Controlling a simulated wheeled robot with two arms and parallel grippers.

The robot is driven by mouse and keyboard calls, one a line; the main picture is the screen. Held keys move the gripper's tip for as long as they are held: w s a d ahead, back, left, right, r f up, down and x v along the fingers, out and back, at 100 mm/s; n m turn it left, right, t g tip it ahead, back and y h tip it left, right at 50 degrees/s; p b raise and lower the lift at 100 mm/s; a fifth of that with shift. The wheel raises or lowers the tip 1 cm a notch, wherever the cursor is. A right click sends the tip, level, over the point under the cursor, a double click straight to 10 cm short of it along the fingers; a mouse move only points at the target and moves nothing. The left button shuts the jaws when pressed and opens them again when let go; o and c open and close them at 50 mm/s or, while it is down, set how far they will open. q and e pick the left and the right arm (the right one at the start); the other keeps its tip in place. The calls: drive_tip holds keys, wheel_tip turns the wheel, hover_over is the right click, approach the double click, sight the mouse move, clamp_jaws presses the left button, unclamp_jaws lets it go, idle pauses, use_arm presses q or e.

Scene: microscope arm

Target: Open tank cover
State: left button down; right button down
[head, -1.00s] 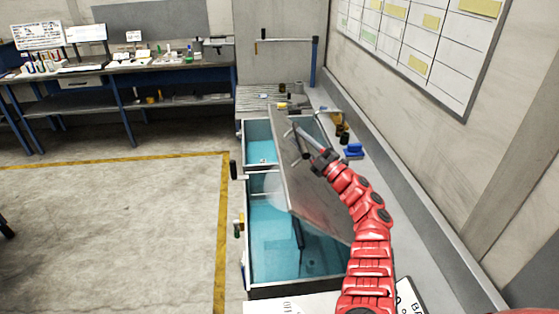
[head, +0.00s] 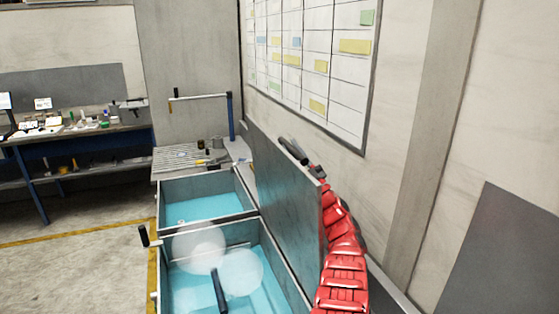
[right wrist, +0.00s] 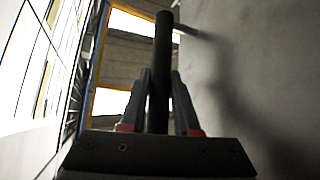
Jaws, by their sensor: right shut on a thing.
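The tank (head: 207,208) has grey walls and blue water in two compartments. Its grey flat cover (head: 283,185) stands steeply raised along the right side, leaving the tank open from above. A dark bar handle (head: 293,151) projects from the cover's upper edge. My right gripper (head: 312,168) is at that edge, partly hidden behind the cover. In the right wrist view, my right gripper's fingers (right wrist: 163,95) are closed on the dark handle (right wrist: 163,45), with the cover's grey face (right wrist: 250,80) to the right. My left gripper is not in view.
Two whitish round shapes (head: 199,248) and a black bar (head: 219,292) show in the near compartment. A wall with a planning board (head: 310,60) is close behind the cover. A workbench (head: 80,135) stands at the far left. The floor left of the tank is clear.

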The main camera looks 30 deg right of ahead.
drive_tip(key=shift+s+d+f+m, duration=0.15)
drive_tip(key=shift+d+m, duration=0.35)
drive_tip(key=shift+d, duration=0.25)
drive_tip(key=shift+h, duration=0.5)
drive_tip(key=c, duration=1)
unclamp_jaws()
drive_tip(key=shift+c, duration=0.2)
drive_tip(key=o, duration=0.4)
drive_tip(key=shift+y, duration=0.3)
drive_tip(key=shift+s+a+f, duration=0.1)
drive_tip(key=shift+f, duration=0.1)
drive_tip(key=shift+b+v, duration=1.95)
drive_tip(key=shift+v, duration=3.9)
